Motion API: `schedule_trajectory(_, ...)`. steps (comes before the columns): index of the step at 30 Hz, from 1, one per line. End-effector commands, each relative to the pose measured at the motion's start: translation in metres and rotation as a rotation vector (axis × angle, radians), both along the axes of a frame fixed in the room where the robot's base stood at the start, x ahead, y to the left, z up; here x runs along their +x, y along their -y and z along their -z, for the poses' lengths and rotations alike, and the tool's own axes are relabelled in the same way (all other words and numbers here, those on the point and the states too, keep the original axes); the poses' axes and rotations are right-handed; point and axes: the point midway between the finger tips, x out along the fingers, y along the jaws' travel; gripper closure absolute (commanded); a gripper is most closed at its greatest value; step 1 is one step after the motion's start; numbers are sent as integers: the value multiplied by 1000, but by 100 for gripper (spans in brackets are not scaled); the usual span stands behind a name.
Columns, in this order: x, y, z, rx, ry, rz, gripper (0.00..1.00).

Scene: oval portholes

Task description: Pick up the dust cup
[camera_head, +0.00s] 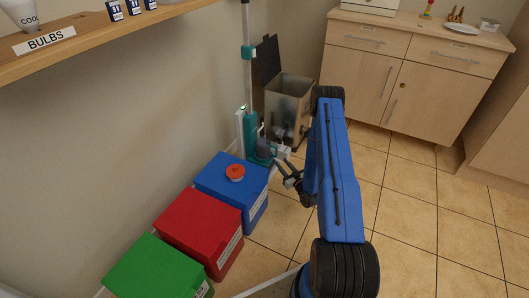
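A teal upright stick vacuum (250,125) stands against the wall, beyond the blue box. A small grey part (272,149), which looks like the dust cup, sits low at its right side. My gripper (279,163) is just to the lower right of this grey part, very close to it. I cannot tell whether they touch. The fingers are small and dark, and partly overlap the grey part, so their opening is unclear. My blue arm reaches in from the lower right.
Blue (230,195), red (199,228) and green (155,270) boxes line the wall. An open metal bin (289,104) stands behind the vacuum. A wooden cabinet (400,75) is at the back. Tiled floor at right is clear.

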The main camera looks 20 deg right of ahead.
Motion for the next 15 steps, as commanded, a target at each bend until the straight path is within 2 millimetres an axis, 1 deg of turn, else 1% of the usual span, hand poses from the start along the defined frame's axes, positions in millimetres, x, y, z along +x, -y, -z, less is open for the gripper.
schedule_trajectory(8, 14, 1, 1, -2, 2, -1, 67)
schedule_trajectory(15, 46, 4, 3, -2, 2, -2, 67)
